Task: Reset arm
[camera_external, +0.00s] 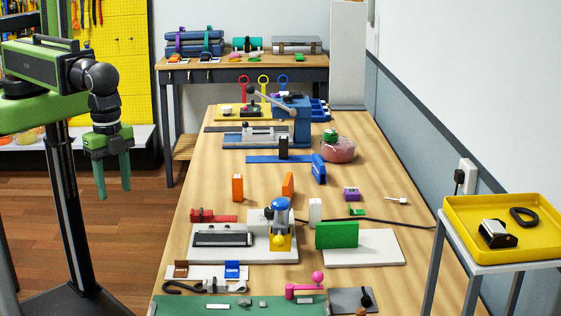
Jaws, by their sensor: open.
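My gripper (114,190) hangs from my green and black arm at the left of the external view. Its two green fingers point down, apart from each other, with nothing visible between them. It is over the wooden floor, to the left of the long workbench (368,170), and touches nothing. My arm is folded near its column, with the forearm level and the wrist bent down.
The workbench holds several fixtures and blocks, including a green block (337,235) and a blue-topped device (281,212). A yellow tray (465,212) stands at the right. A back table (172,66) holds cases. The floor (150,215) between arm and bench is clear.

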